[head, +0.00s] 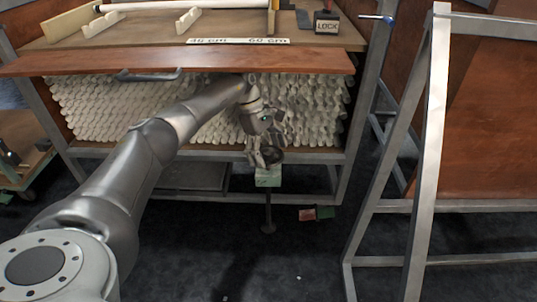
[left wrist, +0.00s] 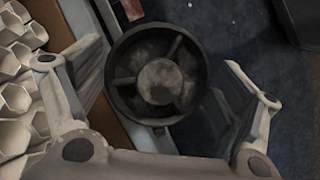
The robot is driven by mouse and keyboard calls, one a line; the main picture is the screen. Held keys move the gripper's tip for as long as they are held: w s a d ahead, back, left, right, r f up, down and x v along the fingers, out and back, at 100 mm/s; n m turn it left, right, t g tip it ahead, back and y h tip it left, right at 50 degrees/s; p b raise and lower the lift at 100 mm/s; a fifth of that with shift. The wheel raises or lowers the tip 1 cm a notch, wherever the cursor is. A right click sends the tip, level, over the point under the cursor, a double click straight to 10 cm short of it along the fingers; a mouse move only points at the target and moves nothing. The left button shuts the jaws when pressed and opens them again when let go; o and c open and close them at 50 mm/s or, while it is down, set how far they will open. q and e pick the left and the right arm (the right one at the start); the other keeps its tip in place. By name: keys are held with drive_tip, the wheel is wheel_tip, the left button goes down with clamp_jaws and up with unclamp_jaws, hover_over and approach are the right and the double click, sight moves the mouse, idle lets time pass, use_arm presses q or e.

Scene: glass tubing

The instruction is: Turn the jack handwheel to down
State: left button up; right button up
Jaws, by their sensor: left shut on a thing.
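The jack handwheel (left wrist: 160,82) is a dark round wheel with spokes and a grey hub. In the left wrist view it sits between the two fingers of my left gripper (head: 264,150). My left gripper reaches down from above and is shut on the handwheel. The contact points of the fingertips are hard to make out. My right gripper is out of view.
A metal-framed bench (head: 341,165) holds stacked white tubes (head: 100,110) just behind the gripper. A brown board (head: 250,60) juts out above. Red and green pieces (head: 316,214) lie on the floor. A metal frame (head: 420,150) stands right.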

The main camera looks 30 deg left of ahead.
use_arm(q)
drive_tip(key=shift+m, duration=0.3)
idle(0.4)
drive_tip(key=o, duration=0.8)
